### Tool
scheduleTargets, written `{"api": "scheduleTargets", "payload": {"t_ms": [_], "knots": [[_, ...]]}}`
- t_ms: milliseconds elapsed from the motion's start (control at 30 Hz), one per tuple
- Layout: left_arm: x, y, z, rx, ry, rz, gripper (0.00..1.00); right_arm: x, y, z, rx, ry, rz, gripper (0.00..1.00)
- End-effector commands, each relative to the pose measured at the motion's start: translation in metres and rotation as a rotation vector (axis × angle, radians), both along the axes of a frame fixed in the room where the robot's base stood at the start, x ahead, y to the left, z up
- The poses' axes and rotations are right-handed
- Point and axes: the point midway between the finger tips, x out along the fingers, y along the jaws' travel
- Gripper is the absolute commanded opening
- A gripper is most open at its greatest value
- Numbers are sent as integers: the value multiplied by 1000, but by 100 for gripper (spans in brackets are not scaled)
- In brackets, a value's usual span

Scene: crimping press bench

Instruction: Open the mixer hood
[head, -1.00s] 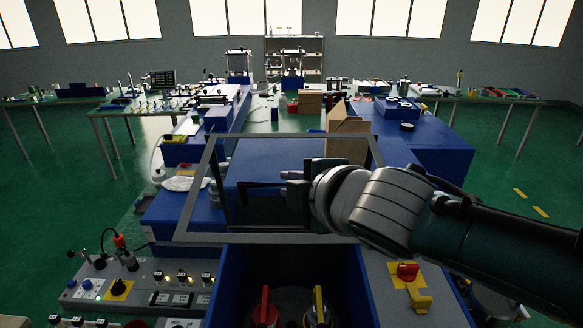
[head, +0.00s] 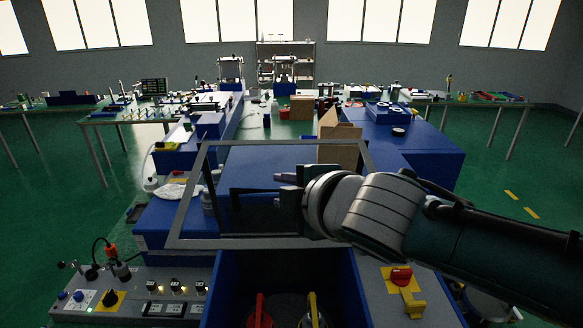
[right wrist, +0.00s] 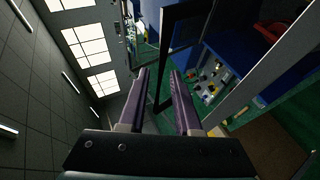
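The mixer hood (head: 183,195) is a grey-framed see-through panel, standing tilted up above a deep blue bin in the head view. A dark bar (head: 250,189) shows at its middle, and a black bar (right wrist: 163,85) shows in the right wrist view. My right gripper (head: 283,182) reaches in from the right, its arm covering part of the hood's right side. In the right wrist view its two purple fingers (right wrist: 160,90) are apart, with the black bar's end seen between them. I cannot tell whether they touch it. My left gripper is out of view.
The blue bin (head: 222,285) holds a red-handled and a yellow-handled item. A control panel (head: 125,295) with knobs and lit switches is at lower left. A yellow-and-red switch (head: 402,277) sits at right. A cardboard box (head: 340,140) stands behind the hood.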

Motion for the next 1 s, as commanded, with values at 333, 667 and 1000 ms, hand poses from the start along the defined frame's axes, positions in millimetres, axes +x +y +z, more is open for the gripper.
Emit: {"api": "scheduleTargets", "payload": {"t_ms": [333,667,1000], "knots": [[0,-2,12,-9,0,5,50,-34,-16,19,0,0,1,32],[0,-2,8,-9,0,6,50,-67,-32,35,0,1,1,32],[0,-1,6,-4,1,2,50,-77,-36,42,-1,1,1,32]]}}
